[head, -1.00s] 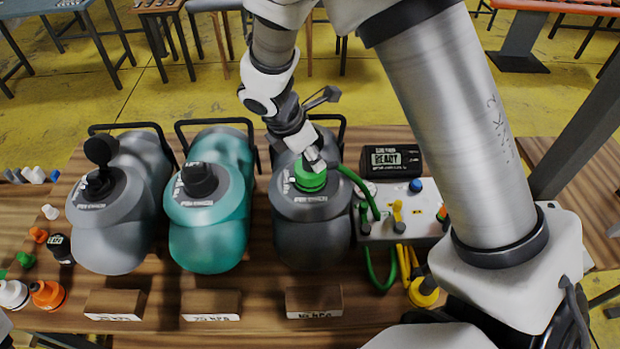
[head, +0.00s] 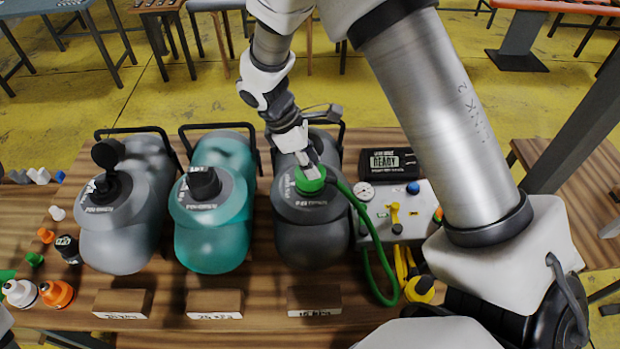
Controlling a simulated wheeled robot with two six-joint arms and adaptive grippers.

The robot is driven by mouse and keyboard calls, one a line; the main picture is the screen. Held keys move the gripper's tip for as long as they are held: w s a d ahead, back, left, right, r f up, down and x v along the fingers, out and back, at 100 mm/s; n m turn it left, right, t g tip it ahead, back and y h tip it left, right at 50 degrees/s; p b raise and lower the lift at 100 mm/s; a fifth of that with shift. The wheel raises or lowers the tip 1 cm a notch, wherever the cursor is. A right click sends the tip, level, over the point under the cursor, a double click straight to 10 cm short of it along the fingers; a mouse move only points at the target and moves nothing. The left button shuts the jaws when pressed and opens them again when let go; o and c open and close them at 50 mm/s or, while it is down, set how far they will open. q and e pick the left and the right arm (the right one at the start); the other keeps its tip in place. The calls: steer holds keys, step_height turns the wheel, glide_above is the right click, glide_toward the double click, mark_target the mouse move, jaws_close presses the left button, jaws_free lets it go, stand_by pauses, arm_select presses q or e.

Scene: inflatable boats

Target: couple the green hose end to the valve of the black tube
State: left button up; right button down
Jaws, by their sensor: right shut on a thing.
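The black tube (head: 312,238) lies at the right of three tubes, its round end facing me. The green hose end (head: 309,181) sits at the valve on top of it. The valve itself is hidden under the green end, so I cannot tell whether the two are locked together. The green hose (head: 362,208) runs from it to the right and loops down past the control box. My right gripper (head: 306,167) comes from above and is shut on the green hose end. My left gripper is not in view.
A teal tube (head: 212,242) with a black cap and a grey tube (head: 115,248) with its cap raised stand to the left. The control box (head: 412,218) with a "READY" display (head: 390,163) and a yellow hose is at the right. Wooden label blocks (head: 214,303) line the front.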

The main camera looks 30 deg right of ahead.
steer(key=shift+r+m, duration=0.1)
steer(key=shift+m, duration=0.5)
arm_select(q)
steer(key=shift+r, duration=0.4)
